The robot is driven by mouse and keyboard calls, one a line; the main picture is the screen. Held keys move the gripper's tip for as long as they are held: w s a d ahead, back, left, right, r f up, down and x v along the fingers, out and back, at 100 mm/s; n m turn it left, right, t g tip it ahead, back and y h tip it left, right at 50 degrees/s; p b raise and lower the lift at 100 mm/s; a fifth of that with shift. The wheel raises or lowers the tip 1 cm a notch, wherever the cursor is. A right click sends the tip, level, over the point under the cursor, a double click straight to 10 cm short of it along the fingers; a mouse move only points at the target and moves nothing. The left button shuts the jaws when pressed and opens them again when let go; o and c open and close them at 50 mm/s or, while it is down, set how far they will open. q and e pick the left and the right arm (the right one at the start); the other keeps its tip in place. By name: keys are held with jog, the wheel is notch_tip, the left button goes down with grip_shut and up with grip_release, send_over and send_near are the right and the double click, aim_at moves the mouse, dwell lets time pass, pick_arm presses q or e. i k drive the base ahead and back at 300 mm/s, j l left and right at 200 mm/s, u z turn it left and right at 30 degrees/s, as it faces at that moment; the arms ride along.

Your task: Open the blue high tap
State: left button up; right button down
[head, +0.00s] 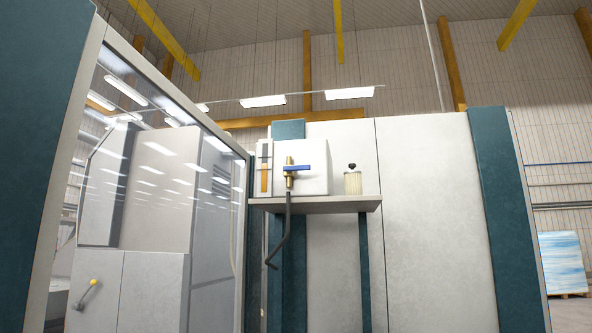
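The blue tap handle (291,169) lies crosswise on top of a brass tap body (289,181). The tap is fixed to the front of a white tank (315,153) on a high shelf. A dark hose (287,225) hangs down from the tap, its lower end bent to the left. The handle looks roughly level, across the line of the hose. Neither of my grippers is in view, so nothing of mine touches the tap.
The tank stands on a grey shelf (335,204) with a pale dark-capped container (353,180) to its right. A glass-panelled enclosure (150,170) fills the left side. A light machine panel (430,220) and teal column (510,215) stand to the right.

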aim_at(287, 169)
jog(key=u, duration=0.5)
jog(key=i+l+u, duration=0.1)
jog(key=u, duration=0.25)
jog(key=l+u, duration=0.4)
jog(key=i+l+u, duration=0.15)
jog(key=u, duration=0.2)
jog(key=l+u, duration=0.4)
jog(key=l, duration=0.5)
